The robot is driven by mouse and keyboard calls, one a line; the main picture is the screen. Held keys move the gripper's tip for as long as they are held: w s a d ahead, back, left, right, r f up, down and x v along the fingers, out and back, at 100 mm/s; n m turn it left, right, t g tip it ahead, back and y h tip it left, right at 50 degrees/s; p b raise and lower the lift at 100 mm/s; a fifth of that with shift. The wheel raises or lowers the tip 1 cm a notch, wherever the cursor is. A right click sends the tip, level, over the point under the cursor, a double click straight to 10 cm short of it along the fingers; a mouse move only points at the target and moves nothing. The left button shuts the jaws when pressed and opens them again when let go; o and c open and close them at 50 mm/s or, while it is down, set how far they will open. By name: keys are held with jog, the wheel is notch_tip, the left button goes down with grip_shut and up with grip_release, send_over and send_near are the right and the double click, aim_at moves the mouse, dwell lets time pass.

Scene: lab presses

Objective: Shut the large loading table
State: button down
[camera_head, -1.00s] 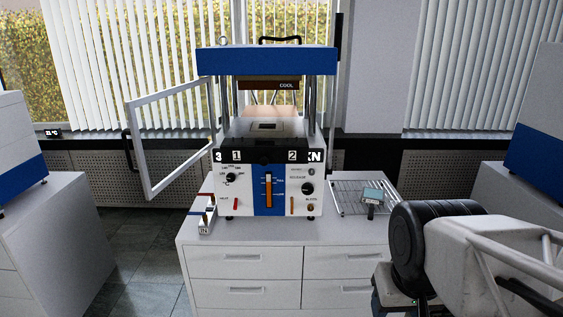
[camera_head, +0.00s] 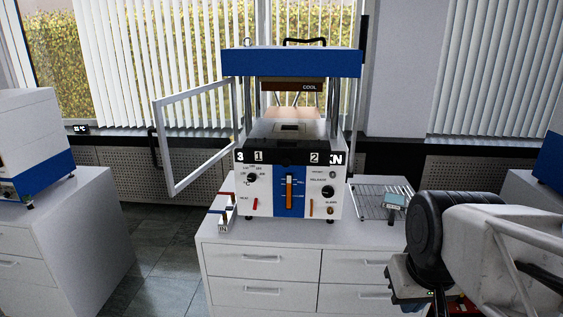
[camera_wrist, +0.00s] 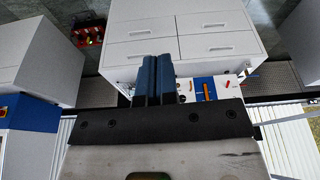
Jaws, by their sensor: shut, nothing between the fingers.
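The press (camera_head: 290,185) stands on a white drawer cabinet, with a blue top and a white, blue and black front. A flat grey loading table (camera_head: 265,130) with a small dark square in its middle lies between the press columns, below the brown upper plate (camera_head: 292,86) marked COOL. I cannot tell how far the table is drawn out. My gripper (camera_wrist: 158,58) shows in the wrist view with two blue fingers together and nothing between them. It is apart from the press, whose front (camera_wrist: 205,88) shows upside down beyond the fingers.
A white framed door (camera_head: 196,135) stands open at the press's left. A wire rack (camera_head: 372,200) with a small device (camera_head: 394,202) lies to its right, and a small rack (camera_head: 226,212) to its left. Another cabinet (camera_head: 75,245) stands at far left, with floor between.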

aim_at(272, 161)
jog(key=w+a+r+n+t+y, duration=0.1)
jog(key=w+a+r+n, duration=0.3)
jog(key=w+a, duration=0.3)
jog(key=w+a+r+n+t+y, duration=0.1)
jog(key=w+a+r+n, duration=0.3)
jog(key=w, duration=1.1)
jog(key=w+a+r+n+t+y, duration=0.1)
jog(key=w+a+r+n, duration=0.3)
jog(key=w+a+n, duration=0.4)
jog(key=w+a+y, duration=0.1)
jog(key=w+a, duration=0.2)
jog(key=shift+w+a, duration=0.15)
jog(key=shift+a, duration=0.25)
jog(key=shift+f, duration=0.2)
jog(key=shift+w+a+f, duration=0.6)
jog(key=shift+w+f, duration=0.7)
jog(key=shift+w, duration=0.15)
jog(key=shift+w+a+f, duration=0.65)
jog(key=shift+w+f, duration=0.6)
jog(key=shift+w, duration=0.15)
jog(key=shift+w+a+f, duration=0.6)
jog(key=shift+w+f, duration=0.7)
jog(key=shift+w, duration=0.15)
jog(key=shift+w, duration=0.1)
